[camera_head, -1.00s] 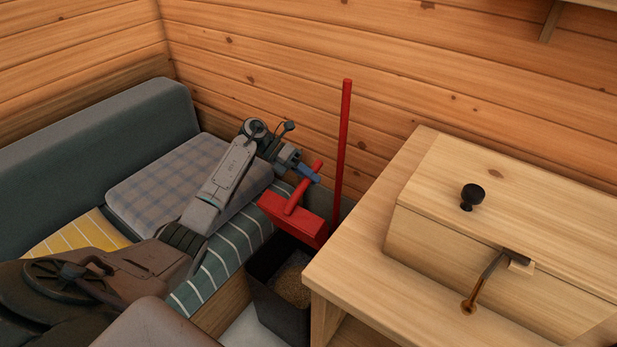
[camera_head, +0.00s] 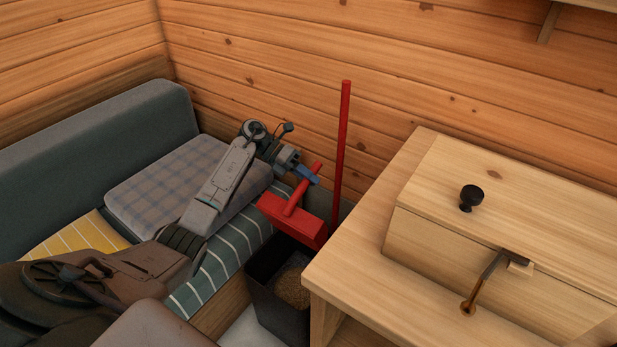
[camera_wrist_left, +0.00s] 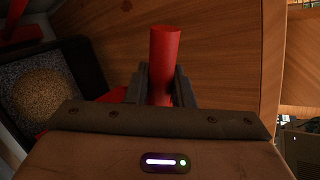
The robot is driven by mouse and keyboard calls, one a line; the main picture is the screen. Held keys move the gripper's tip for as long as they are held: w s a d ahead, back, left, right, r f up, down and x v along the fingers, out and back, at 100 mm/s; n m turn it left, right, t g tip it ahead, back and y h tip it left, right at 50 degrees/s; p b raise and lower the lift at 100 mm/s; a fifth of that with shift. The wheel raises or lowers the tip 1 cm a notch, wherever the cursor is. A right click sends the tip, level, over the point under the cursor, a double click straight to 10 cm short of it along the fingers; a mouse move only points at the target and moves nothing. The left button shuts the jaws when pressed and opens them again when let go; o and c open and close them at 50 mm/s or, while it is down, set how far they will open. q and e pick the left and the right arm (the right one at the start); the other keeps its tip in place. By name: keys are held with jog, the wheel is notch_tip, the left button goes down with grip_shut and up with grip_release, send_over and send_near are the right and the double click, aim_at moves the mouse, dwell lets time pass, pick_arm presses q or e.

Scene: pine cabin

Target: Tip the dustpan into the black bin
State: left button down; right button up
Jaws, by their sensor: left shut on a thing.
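A red dustpan (camera_head: 291,220) hangs above the black bin (camera_head: 277,296), its pan over the bin's far part. My left gripper (camera_head: 309,176) is shut on the dustpan's red handle; in the left wrist view the handle (camera_wrist_left: 164,65) stands between the two fingers (camera_wrist_left: 160,85). The black bin stands on the floor between the bench and the wooden cabinet, with brown, grainy matter inside. The bin also shows in the left wrist view (camera_wrist_left: 85,62). Whether anything lies in the pan cannot be seen. My right gripper is not in view.
A tall red pole (camera_head: 342,150) stands upright behind the dustpan. A wooden cabinet (camera_head: 370,235) with a lidded box (camera_head: 540,215) is close on the right. A cushioned bench (camera_head: 225,262) is on the left, and the plank wall is behind.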

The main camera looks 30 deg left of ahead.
pick_arm(q)
jog(key=shift+r, duration=0.15)
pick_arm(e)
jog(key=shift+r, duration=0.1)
